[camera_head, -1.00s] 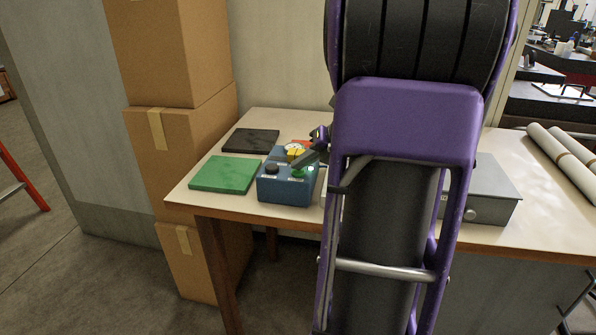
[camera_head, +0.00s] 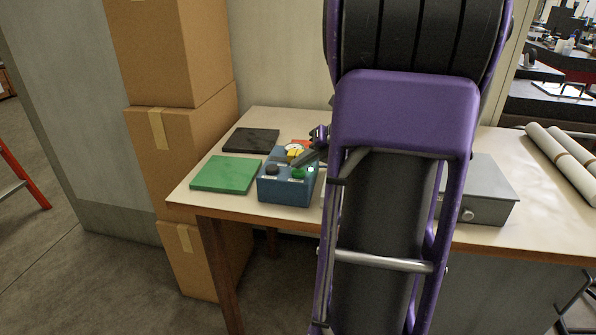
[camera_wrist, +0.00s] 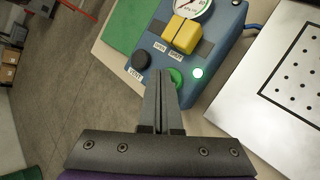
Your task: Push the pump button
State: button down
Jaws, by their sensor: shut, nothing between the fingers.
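The blue control box (camera_head: 285,191) stands on the table. A green button (camera_head: 298,174) and a black button (camera_head: 272,169) are on its top. In the wrist view the black button (camera_wrist: 141,61) has a label that reads like VENT. The green button (camera_wrist: 176,77) is partly hidden by my gripper (camera_wrist: 160,73), and its label cannot be seen. A small lamp (camera_wrist: 198,73) beside it glows whitish green. My gripper is shut and empty. In the head view, its tip (camera_head: 308,157) is just above and behind the green button, apparently apart from it.
A green plate (camera_head: 226,175) and a dark plate (camera_head: 251,141) lie to the left. A grey metal case (camera_head: 485,192) stands right, behind my arm. Stacked cardboard boxes (camera_head: 165,55) stand left of the table.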

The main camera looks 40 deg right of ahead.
aim_at(301, 172)
jog(key=shift+r+p, duration=3.1)
jog(key=shift+p, duration=0.55)
jog(key=shift+f, duration=0.1)
